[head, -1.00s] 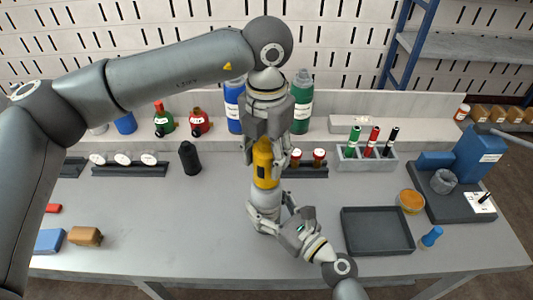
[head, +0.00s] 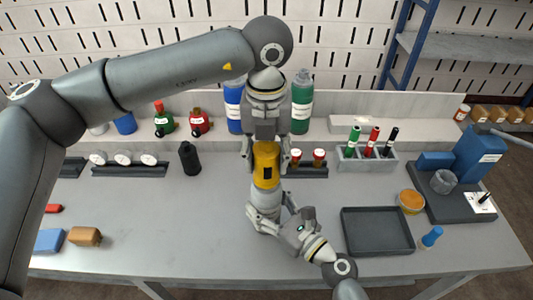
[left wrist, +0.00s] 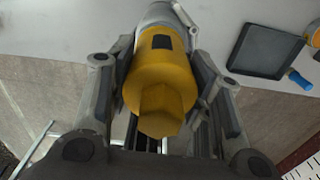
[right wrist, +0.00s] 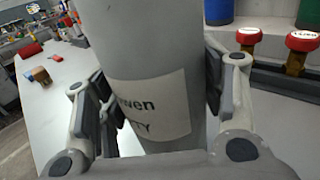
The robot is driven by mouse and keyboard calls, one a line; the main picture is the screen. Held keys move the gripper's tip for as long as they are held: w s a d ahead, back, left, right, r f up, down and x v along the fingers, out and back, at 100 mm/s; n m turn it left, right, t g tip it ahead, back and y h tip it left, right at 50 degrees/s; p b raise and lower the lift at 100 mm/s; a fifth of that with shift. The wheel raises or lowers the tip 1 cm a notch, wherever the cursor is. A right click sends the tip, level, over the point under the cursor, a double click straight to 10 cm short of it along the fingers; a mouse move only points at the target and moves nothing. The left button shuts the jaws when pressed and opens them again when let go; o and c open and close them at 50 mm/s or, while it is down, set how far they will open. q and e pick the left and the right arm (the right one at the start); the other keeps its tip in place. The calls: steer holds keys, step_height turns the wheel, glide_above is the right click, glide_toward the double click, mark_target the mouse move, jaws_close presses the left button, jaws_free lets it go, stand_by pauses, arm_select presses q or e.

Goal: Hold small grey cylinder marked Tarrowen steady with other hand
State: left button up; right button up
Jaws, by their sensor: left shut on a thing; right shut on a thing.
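The small grey cylinder (head: 266,204) stands upright on the table; the right wrist view shows its white label (right wrist: 152,112) with the letters "wen" readable. My right gripper (head: 267,219) is shut on the grey cylinder's lower part, one finger on each side. A yellow valve piece (head: 266,166) with a dark rectangle sits on top of the cylinder. My left gripper (head: 266,158) is above, pointing down, shut around the yellow piece. The left wrist view shows the yellow piece (left wrist: 160,85) with its hexagonal end between the fingers. The joint between yellow piece and cylinder is partly hidden.
A dark empty tray (head: 376,232) lies to the right, with a blue-topped item (head: 431,236) beside it. A black cylinder (head: 189,158) stands to the left. Green (head: 302,103) and blue (head: 234,105) cylinders stand behind. The table's left middle is clear.

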arm_select(q)
steer(key=n, duration=0.4)
steer(key=shift+n, duration=1)
steer(key=n, duration=0.2)
steer(key=shift+n, duration=0.4)
steer(key=n, duration=0.3)
steer(key=shift+n, duration=1.1)
steer(key=n, duration=0.4)
